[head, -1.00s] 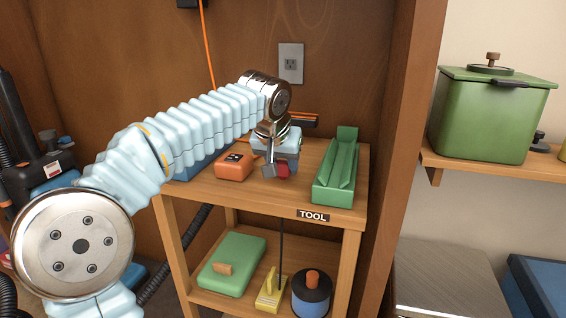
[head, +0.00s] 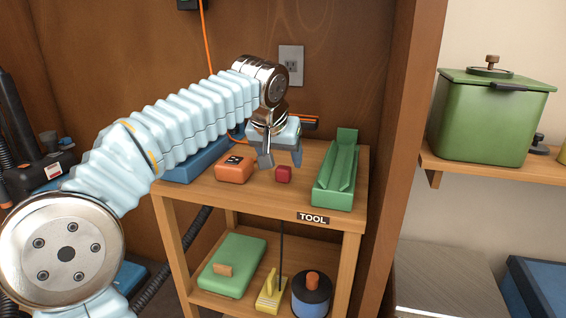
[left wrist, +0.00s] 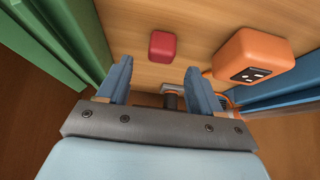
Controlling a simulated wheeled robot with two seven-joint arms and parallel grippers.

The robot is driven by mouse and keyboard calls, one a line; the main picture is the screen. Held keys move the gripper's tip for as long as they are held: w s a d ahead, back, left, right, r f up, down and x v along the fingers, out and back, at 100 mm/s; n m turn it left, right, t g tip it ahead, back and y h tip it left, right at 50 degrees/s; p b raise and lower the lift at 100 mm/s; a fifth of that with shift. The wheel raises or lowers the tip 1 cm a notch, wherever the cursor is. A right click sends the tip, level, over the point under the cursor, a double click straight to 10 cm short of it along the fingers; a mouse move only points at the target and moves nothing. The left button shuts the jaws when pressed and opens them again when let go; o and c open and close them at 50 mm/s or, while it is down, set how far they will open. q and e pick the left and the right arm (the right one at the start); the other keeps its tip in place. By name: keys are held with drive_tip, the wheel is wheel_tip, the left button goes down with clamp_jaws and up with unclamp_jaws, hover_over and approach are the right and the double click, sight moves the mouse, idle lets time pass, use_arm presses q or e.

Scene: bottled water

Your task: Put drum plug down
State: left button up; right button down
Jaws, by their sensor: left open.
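The drum plug appears to be the small red block (head: 283,174) resting on the top shelf of the wooden tool stand (head: 250,198). It also shows in the left wrist view (left wrist: 162,46), lying on the wood ahead of the fingers and clear of them. My left gripper (head: 281,163) is open and empty just above and behind the red block. Its two blue-grey fingers stand apart in the left wrist view (left wrist: 157,85). My right gripper does not show.
An orange box with sockets (head: 235,168) sits left of the red block, and a green trough (head: 336,172) stands to its right. A blue case (head: 200,163) lies behind, partly hidden by my arm. The lower shelf holds a green box (head: 232,262) and a blue-black drum (head: 311,294).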

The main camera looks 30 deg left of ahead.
use_arm(q)
drive_tip(key=p+v, duration=0.1)
drive_tip(key=v, duration=0.7)
drive_tip(key=shift+s+r, duration=0.2)
drive_tip(key=shift+r, duration=0.1)
